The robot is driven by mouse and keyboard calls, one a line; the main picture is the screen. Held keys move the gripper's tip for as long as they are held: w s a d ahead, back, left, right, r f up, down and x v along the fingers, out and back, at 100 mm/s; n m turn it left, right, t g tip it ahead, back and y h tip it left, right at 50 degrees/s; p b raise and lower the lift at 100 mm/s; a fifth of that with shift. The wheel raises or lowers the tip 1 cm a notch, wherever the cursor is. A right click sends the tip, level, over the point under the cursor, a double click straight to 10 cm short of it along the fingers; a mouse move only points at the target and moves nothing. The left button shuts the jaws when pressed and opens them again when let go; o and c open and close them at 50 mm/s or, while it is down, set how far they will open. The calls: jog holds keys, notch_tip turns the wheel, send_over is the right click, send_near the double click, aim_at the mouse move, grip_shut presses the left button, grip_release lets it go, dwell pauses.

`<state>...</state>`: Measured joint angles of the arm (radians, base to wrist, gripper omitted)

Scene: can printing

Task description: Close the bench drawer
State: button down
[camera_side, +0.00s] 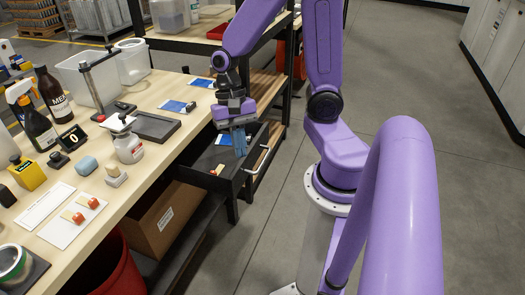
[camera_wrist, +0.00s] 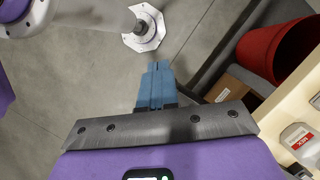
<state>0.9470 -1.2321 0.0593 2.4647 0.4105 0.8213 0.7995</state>
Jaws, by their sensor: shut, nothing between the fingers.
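The bench drawer (camera_side: 205,173) is dark and stands pulled out from under the bench in the side view. Its pale bar handle (camera_side: 263,159) is on the front panel, at the right. In the wrist view my gripper (camera_wrist: 160,66) also shows shut, with no clear view of the drawer.
The wooden bench top (camera_side: 150,185) carries bottles, a dark tray (camera_side: 155,126) and several small items. Below it are a cardboard box (camera_side: 165,215) and a red bin (camera_side: 118,268), which also shows in the wrist view (camera_wrist: 272,55). Grey floor (camera_side: 270,230) lies open to the drawer's right.

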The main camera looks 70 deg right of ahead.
jog(key=w+d+f+m+t+y, duration=0.1)
jog(key=w+d+f+m, duration=0.1)
jog(key=d+m, duration=0.35)
jog(key=w+d+f+m+y, duration=0.2)
jog(key=m, duration=0.7)
jog(key=m+t, duration=0.5)
jog(key=m, duration=1.6)
send_over(254, 160)
jog(key=s, duration=0.3)
notch_tip(254, 160, down, 6)
jog(key=s+d+f+m+t+h, duration=0.15)
jog(key=s+d+f+m, duration=0.35)
jog(key=m, duration=0.6)
jog(key=shift+n+t, duration=0.35)
jog(key=shift+t, duration=0.1)
jog(key=x, duration=0.3)
jog(key=w+x, duration=0.1)
jog(key=x, duration=0.4)
jog(key=shift+w+a+r, duration=0.15)
jog(key=shift+w, duration=0.15)
jog(key=shift+w, duration=0.1)
jog(key=w, duration=1.7)
jog(key=shift+w, duration=0.2)
